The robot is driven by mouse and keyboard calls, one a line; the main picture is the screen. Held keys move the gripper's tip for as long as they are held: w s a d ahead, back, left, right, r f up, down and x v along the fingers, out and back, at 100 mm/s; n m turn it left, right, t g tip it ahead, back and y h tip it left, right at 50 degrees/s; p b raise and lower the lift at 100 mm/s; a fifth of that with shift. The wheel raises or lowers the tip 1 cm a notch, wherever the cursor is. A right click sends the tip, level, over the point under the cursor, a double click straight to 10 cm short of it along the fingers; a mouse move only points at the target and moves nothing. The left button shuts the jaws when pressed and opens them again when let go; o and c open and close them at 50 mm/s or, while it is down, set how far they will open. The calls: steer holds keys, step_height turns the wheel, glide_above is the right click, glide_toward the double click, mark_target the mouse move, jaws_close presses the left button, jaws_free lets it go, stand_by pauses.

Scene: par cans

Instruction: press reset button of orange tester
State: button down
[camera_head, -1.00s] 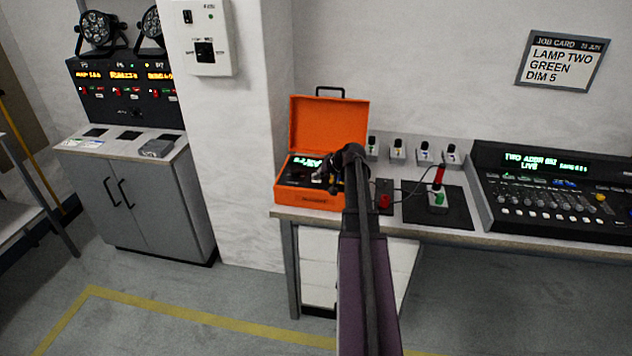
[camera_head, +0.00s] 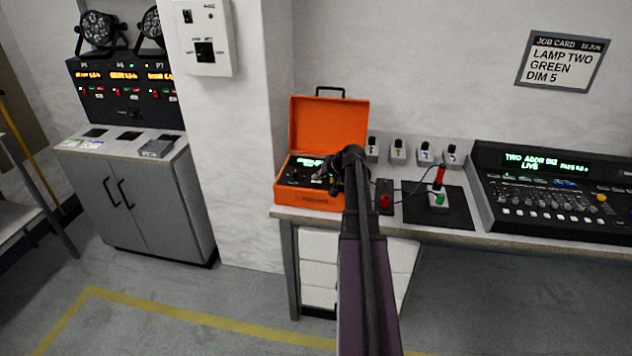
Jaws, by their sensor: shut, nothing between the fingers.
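The orange tester (camera_head: 330,125) stands at the left end of the bench with its lid raised. Its dark panel (camera_head: 297,177) has a small lit green display (camera_head: 310,162). My gripper (camera_head: 330,182) is over the right part of the panel, shut with nothing held. My arm comes up from the bottom of the view and hides the right side of the tester. I cannot make out the reset button, or whether the fingertips touch the panel.
Right of my arm are a small box with a red button (camera_head: 384,201), a black mat (camera_head: 457,211) with a red-and-green device, and a lighting console (camera_head: 560,200). Several small grey units (camera_head: 398,152) line the wall. A grey cabinet (camera_head: 145,195) stands left.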

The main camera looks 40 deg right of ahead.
steer(key=shift+r, duration=0.2)
steer(key=shift+r+p, duration=0.6)
steer(key=shift+p, duration=0.2)
steer(key=shift+r+p, duration=2.5)
steer(key=shift+a, duration=0.1)
